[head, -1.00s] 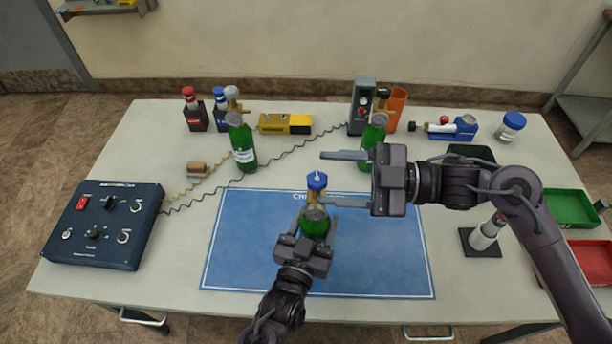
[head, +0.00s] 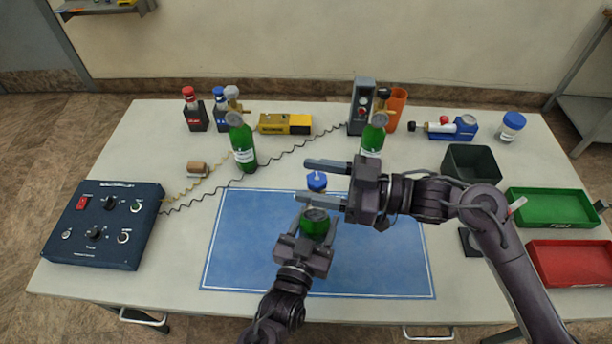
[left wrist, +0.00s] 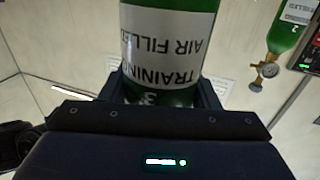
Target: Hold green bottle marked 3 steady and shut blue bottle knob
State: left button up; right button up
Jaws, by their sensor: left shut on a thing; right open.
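The green bottle marked 3 (head: 315,224) stands upright on the blue mat (head: 240,255), with a blue knob (head: 317,180) at its top. My left gripper (head: 306,245) is shut on its body from the front. In the left wrist view the same bottle (left wrist: 168,45) fills the upper middle, its white label upside down with a 3 below. My right gripper (head: 325,180) is open. Its two fingers point left, one behind the blue knob and one in front of it, and the front finger hides part of the bottle's neck. I cannot tell whether they touch the knob.
Two other green bottles stand behind, one at left (head: 242,148) and one at right (head: 373,138). A dark blue control box (head: 103,225) is at far left. A dark bin (head: 470,165), a green tray (head: 553,221) and a red tray (head: 570,283) are at right.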

jog(key=shift+w+a, duration=0.1)
jog(key=shift+a, duration=0.8)
jog(key=c, duration=1)
jog(key=shift+o, duration=0.2)
jog(key=shift+w+d+m+t+h, duration=0.15)
jog(key=shift+m+t+h, duration=0.15)
jog(key=shift+m+t, duration=0.7)
jog(key=o, duration=1)
jog(key=shift+c, duration=0.2)
